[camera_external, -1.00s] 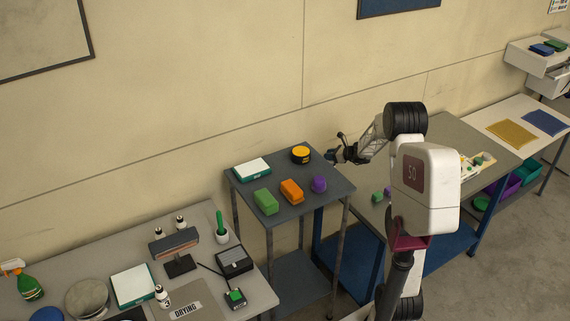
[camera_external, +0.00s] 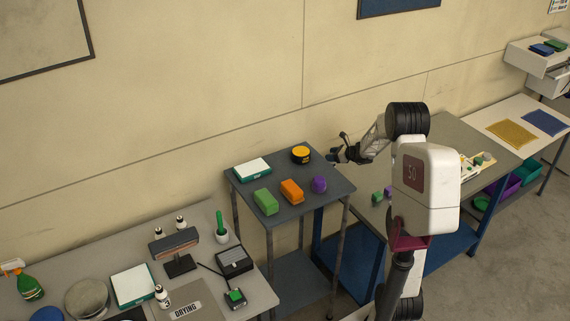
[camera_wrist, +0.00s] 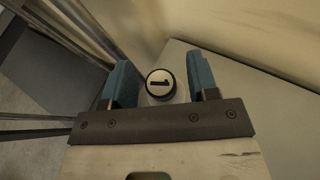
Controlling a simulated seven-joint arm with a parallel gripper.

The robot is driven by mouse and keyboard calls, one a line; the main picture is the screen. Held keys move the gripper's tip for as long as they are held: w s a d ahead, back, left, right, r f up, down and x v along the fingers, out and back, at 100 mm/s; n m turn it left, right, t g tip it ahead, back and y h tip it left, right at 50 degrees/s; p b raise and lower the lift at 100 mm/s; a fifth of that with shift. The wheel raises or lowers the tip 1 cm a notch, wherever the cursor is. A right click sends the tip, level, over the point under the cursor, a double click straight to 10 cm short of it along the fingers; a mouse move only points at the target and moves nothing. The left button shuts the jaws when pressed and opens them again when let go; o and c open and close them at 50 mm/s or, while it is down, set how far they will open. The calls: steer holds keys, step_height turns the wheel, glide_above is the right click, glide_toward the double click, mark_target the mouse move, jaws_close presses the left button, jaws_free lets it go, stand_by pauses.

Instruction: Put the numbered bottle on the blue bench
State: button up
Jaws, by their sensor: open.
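A white bottle with a black-ringed cap marked "1" (camera_wrist: 160,84) shows from above in the wrist view, standing between the blue fingers of my gripper (camera_wrist: 160,82). The fingers are open, with a gap visible on each side of the cap. In the external view my gripper (camera_external: 334,159) is at the left end of the bench with blue legs and lower shelf (camera_external: 455,240); its top (camera_external: 462,130) is grey. The numbered bottle is hidden or too small to make out there.
A dark side table (camera_external: 275,225) with green, orange and purple items stands just left of my gripper. A grey workbench (camera_external: 205,275) at lower left holds several small bottles, a lamp and a drying mat. A tray (camera_external: 478,163) sits on the blue-legged bench. The wall is close behind.

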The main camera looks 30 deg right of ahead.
steer(key=v, duration=1)
steer(key=shift+s, duration=0.35)
steer(key=shift+d+r, duration=0.15)
